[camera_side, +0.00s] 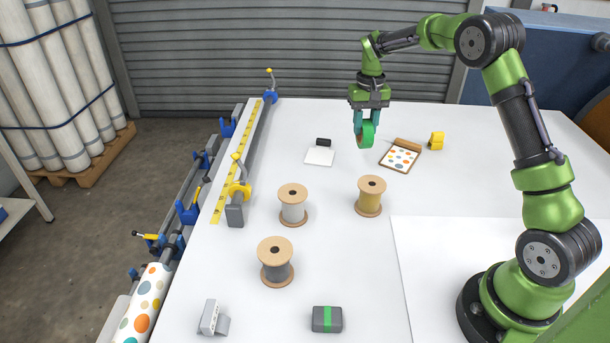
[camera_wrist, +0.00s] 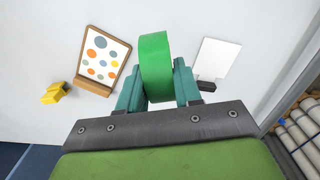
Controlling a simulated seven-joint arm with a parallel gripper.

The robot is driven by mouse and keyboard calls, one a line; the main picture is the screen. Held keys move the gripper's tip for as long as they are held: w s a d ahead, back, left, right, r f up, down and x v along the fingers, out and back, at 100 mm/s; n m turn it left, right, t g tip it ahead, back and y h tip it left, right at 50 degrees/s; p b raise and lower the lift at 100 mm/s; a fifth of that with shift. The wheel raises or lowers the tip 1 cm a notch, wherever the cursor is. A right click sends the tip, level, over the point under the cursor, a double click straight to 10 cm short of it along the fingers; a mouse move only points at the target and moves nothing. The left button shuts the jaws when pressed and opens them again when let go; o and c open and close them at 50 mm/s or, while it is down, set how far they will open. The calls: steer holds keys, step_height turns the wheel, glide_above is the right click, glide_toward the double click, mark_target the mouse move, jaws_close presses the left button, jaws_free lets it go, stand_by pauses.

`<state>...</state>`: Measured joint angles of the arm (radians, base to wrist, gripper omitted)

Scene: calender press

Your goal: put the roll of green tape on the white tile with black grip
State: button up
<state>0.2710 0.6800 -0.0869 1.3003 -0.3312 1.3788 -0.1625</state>
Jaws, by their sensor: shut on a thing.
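My gripper (camera_side: 366,118) is shut on the roll of green tape (camera_side: 366,134) and holds it upright above the table. In the wrist view the green tape (camera_wrist: 155,66) sits between the two teal fingers of my gripper (camera_wrist: 158,90). The white tile (camera_side: 319,156) lies flat on the table to the left of the held tape, with its black grip (camera_side: 323,142) at its back edge. The tile (camera_wrist: 217,58) and its black grip (camera_wrist: 207,86) also show in the wrist view, to the right of the tape.
A patterned board with a wooden edge (camera_side: 400,157) lies right of the tape, with a yellow object (camera_side: 437,140) beyond it. Spools (camera_side: 370,196), (camera_side: 293,205) and (camera_side: 276,262) stand nearer the front. A grey block with a green band (camera_side: 327,319) lies at the front.

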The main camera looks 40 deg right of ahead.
steer(key=w+a, duration=0.3)
steer(key=w, duration=0.4)
steer(key=m, duration=0.2)
glide_above(330, 160)
step_height(330, 160, down, 6)
steer(key=shift+f, duration=0.2)
steer(key=shift+f, duration=0.15)
steer(key=o, duration=1)
steer(key=shift+o, duration=0.2)
